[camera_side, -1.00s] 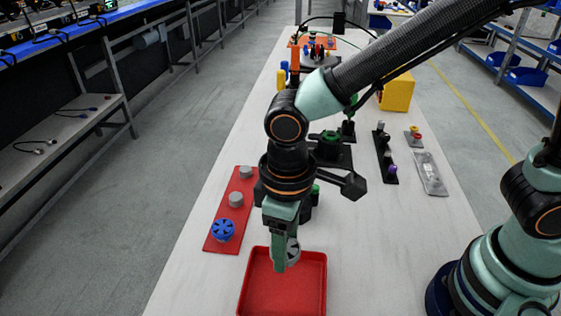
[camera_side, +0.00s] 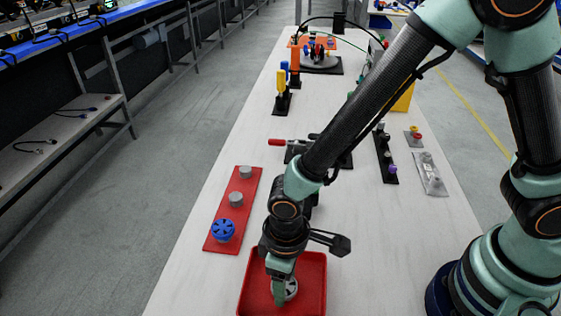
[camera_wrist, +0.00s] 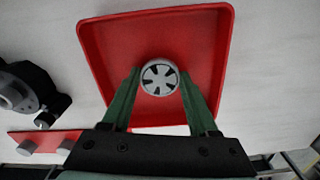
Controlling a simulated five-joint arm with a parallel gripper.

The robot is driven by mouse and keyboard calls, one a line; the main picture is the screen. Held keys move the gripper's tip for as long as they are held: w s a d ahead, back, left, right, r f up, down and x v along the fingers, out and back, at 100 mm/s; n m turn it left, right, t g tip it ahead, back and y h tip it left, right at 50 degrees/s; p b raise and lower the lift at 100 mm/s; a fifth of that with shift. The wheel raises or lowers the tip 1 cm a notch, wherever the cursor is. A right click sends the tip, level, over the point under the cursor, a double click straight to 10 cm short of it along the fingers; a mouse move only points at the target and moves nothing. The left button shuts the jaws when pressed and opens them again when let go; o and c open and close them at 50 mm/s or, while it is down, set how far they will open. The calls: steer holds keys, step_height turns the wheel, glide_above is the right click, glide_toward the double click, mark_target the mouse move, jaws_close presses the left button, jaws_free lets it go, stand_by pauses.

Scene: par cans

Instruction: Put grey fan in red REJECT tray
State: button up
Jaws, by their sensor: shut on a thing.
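The grey fan (camera_wrist: 159,78) is a round grey part with dark slots, seen between the fingertips of my gripper (camera_wrist: 160,88) in the wrist view. In the side view the grey fan (camera_side: 291,288) shows beside the fingers of my gripper (camera_side: 281,292), which is shut on it. The red tray (camera_side: 314,268) is a shallow square tray with raised walls. My gripper points down inside its outline, with the fan low over or at its floor; I cannot tell if they touch. The tray (camera_wrist: 110,62) fills the upper middle of the wrist view and holds nothing else visible.
A red board (camera_side: 213,245) left of the tray carries a blue fan (camera_side: 223,230) and two grey cylinders. A black strip with small parts (camera_side: 385,160) and a grey clear-looking packet (camera_side: 430,174) lie to the right. The white table is clear right of the tray.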

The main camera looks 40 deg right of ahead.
steer(key=shift+f, duration=0.15)
steer(key=o, duration=1.3)
step_height(320, 180, up, 12)
steer(key=w+d+r+m+t, duration=0.1)
steer(key=d+r, duration=0.3)
steer(key=d, duration=0.4)
steer(key=w+d+r+m+t, duration=0.1)
steer(key=d+r+m+t, duration=0.1)
steer(key=d, duration=0.6)
steer(key=w+d+r+m+t, duration=0.1)
steer(key=d+r+m+t, duration=0.1)
steer(key=d+r, duration=0.4)
steer(key=shift+d+r+m+t, duration=0.2)
steer(key=shift+d+m+t, duration=0.1)
steer(key=shift+d+m, duration=0.7)
